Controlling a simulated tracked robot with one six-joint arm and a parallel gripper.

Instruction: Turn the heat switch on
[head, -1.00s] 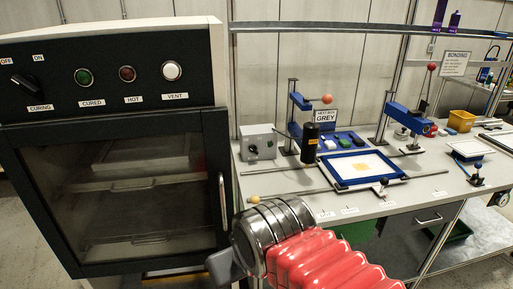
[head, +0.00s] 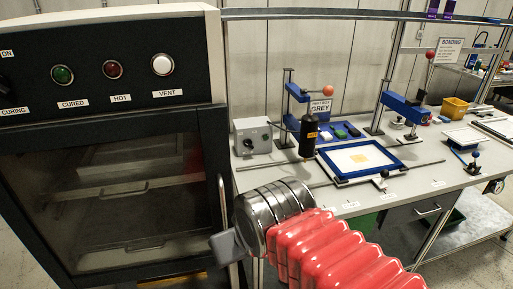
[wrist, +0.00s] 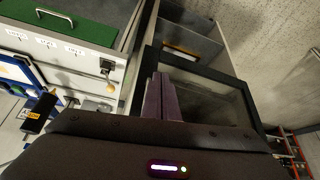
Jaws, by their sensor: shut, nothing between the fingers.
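No label reading "heat" is legible. The oven's black CURING knob (head: 5,84) is cut off at the left edge in the head view; the ON label is just above it. A grey box (head: 254,136) with small dark knobs stands on the bench; its markings are too small to read. My gripper (head: 222,246) is in front of the oven's right edge, below and away from both the CURING knob and the box. In the wrist view its dark purple fingers (wrist: 160,98) are closed together, with nothing between them, against the view of the oven door.
The oven door (head: 110,205) is closed, its vertical handle (head: 223,205) close to my gripper. Green, red and white round fittings line the oven panel. The bench holds a blue-framed screen (head: 357,160), a black cylinder (head: 308,136) and metal rods. An orange-topped blue stand is behind.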

